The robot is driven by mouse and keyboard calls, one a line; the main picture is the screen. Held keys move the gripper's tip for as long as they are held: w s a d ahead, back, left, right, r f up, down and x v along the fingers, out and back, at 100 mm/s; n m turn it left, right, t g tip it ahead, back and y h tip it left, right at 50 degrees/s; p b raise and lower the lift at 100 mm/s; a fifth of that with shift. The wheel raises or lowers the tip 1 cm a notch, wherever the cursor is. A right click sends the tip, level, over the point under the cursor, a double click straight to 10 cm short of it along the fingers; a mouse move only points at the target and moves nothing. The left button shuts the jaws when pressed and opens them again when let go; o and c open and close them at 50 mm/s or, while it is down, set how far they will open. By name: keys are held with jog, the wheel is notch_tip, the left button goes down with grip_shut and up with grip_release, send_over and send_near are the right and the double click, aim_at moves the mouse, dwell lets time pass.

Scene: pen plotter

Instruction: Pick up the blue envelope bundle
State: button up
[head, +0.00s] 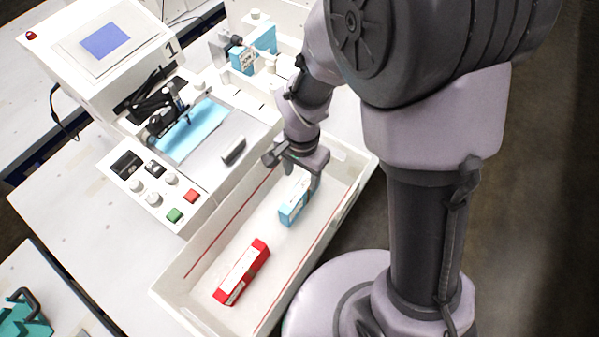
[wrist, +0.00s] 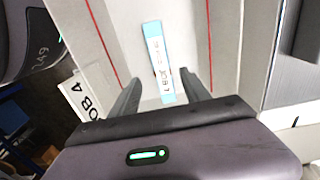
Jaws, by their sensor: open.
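The blue envelope bundle (head: 291,212) is a slim light-blue block with a white label on top. It lies in the white tray (head: 205,288), toward the tray's right end in the head view. My gripper (head: 302,181) is open just above the bundle, which partly hides behind it. In the wrist view the bundle (wrist: 156,50) runs lengthwise, its near end between the open fingers of my gripper (wrist: 160,76). Gaps show on both sides of it. I cannot tell the exact height of the fingertips over it.
A red bundle (head: 242,271) with a white label lies in the same tray, apart from the blue one. The tray walls rise close around. The plotter (head: 215,145) with its control panel stands beside the tray. Another blue labelled block (head: 243,60) stands at the back.

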aim_at(301, 195)
notch_tip(301, 195, down, 12)
jog(key=b, duration=0.4)
jog(key=shift+w+f, duration=0.15)
jog(key=shift+f, duration=0.05)
jog(key=shift+r, duration=0.1)
grip_shut()
